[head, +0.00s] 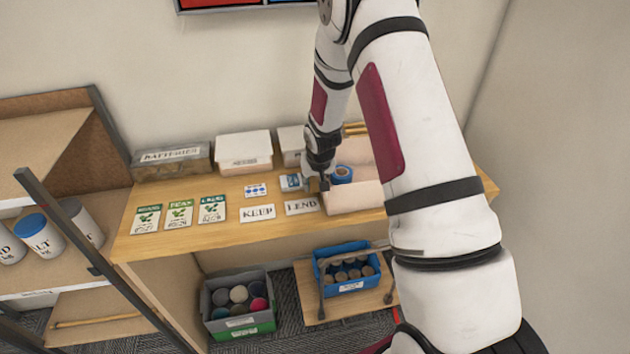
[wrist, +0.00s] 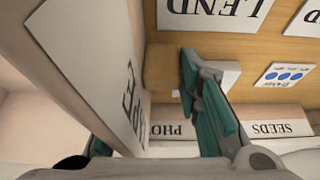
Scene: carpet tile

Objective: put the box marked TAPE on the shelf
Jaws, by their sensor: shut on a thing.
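An open cream box (head: 355,197) stands on the wooden counter, with a blue roll (head: 342,174) in it. In the wrist view the box (wrist: 92,45) fills the left side. Its label is seen at a steep angle, with an E and parts of other letters legible. My gripper (head: 318,182) is at the box's left side, pointing down, and is shut on its wall. One teal finger shows outside the wall in the wrist view; the other is mostly hidden behind the box. A wooden shelf unit (head: 62,148) stands at the far left.
KEEP (head: 257,213) and LEND (head: 301,206) cards and several seed packets (head: 179,214) lie on the counter (head: 150,241). Lidded boxes (head: 244,150) stand along the wall. White jars (head: 40,235) occupy the shelf unit. Grey-green (head: 238,308) and blue (head: 346,270) crates are below.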

